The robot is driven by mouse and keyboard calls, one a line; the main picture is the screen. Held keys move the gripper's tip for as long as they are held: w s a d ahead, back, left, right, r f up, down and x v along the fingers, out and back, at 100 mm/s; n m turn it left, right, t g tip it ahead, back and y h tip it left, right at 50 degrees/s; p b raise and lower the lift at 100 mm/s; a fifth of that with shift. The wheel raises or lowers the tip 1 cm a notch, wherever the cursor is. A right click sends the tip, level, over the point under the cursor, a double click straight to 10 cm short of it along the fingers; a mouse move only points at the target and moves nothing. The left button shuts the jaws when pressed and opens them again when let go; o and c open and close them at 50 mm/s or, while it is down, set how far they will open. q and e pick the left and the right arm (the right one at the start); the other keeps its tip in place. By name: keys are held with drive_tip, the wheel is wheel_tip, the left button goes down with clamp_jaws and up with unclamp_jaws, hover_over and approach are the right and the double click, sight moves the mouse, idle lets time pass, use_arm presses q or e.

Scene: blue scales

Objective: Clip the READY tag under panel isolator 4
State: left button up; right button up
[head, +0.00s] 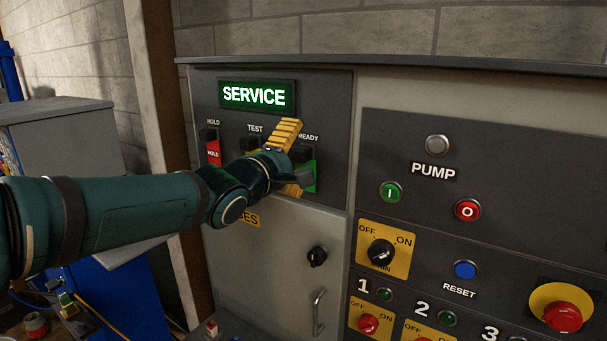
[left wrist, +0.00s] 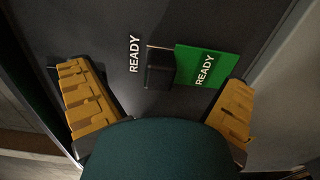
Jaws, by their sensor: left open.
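The green READY tag (head: 311,176) hangs at the black holder under the READY label on the SERVICE board. In the left wrist view the READY tag (left wrist: 204,68) sits beside the dark holder (left wrist: 159,69), its lettering turned sideways. My left gripper (head: 298,160) is at the tag, its yellow-padded fingers spread. In the left wrist view the open left gripper (left wrist: 157,90) has one finger on each side of the tag and holder, with a gap to both. My right gripper is not in view. Isolators 1, 2 and 3 show in part at lower right; isolator 4 is out of view.
A red HOLD tag (head: 213,153) hangs left on the same board, and the TEST holder (head: 248,143) looks empty. The pump panel (head: 484,145) with buttons and knobs is on the right. A door handle (head: 319,312) and knob (head: 317,256) stick out below.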

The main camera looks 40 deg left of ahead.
use_arm(q)
drive_tip(key=shift+w+a, duration=0.1)
drive_tip(key=shift+w, duration=0.75)
drive_tip(key=shift+f+b, duration=0.3)
drive_tip(key=shift+b, duration=0.1)
drive_tip(key=shift+f+b, duration=0.3)
drive_tip(key=shift+f, duration=0.05)
drive_tip(key=shift+f, duration=0.1)
drive_tip(key=shift+c, duration=0.3)
idle(0.3)
drive_tip(key=shift+s, duration=0.15)
clamp_jaws()
drive_tip(key=shift+s, duration=0.25)
drive_tip(key=shift+s+d, duration=0.2)
drive_tip(key=shift+s, duration=1.15)
drive_tip(key=shift+s+d, duration=0.15)
drive_tip(key=shift+s, duration=1.15)
